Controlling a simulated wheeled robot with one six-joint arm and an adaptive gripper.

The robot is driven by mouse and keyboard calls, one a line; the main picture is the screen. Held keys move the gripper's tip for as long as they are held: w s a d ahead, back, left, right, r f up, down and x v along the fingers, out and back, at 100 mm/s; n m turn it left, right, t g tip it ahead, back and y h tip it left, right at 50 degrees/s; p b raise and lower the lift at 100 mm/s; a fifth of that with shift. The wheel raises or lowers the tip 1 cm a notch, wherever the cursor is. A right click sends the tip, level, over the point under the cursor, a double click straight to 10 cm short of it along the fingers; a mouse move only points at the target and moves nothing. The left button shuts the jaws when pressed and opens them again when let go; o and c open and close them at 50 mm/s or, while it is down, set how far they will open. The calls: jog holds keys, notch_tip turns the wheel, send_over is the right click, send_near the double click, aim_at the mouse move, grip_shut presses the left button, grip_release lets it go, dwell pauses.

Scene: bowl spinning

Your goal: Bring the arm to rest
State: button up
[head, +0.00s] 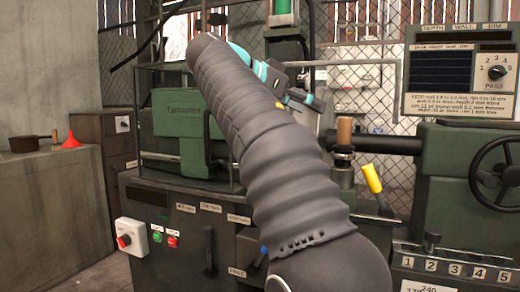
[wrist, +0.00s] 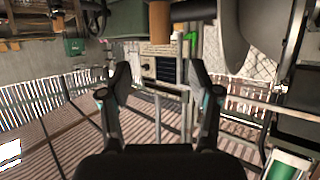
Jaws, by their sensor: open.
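My arm, in a ribbed grey sleeve, rises from the bottom right of the head view to an elbow at the upper left, then bends back toward the machine. My gripper (head: 302,97) shows only in part beyond the arm, past teal rings, in front of the mesh fence. In the wrist view my gripper (wrist: 158,72) has its two dark fingers spread wide, with nothing between them. The arm hides part of the machine behind it.
A green spinning machine (head: 180,125) stands close behind the arm. A wooden-tipped post (head: 344,132), a yellow-handled lever (head: 372,179) and a black handwheel (head: 497,172) are to the right. A red funnel (head: 71,140) and a brown pan (head: 24,144) sit at left.

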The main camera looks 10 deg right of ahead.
jog(key=w+a+f+n+t+y, duration=0.2)
jog(key=w+a+f+n+t, duration=0.1)
jog(key=w+f+n, duration=0.45)
jog(key=s+a+f+n+y, duration=0.1)
jog(key=a+f+n+y, duration=0.15)
jog(key=f, duration=0.35)
jog(key=a+f+n+y, duration=0.2)
jog(key=f+n, duration=0.2)
jog(key=f, duration=0.2)
jog(key=s+f+n+g+y+p, duration=0.1)
jog(key=s+f+n+y+p, duration=0.35)
jog(key=s+f, duration=1.15)
jog(key=s+d+f+m+y, duration=0.1)
jog(key=s+f, duration=0.1)
jog(key=s, duration=0.6)
jog(key=s+d+f+m+y+b, duration=0.1)
jog(key=s+f+m, duration=0.1)
jog(key=s, duration=0.5)
jog(key=shift+s+f, duration=0.25)
jog(key=shift+s, duration=0.15)
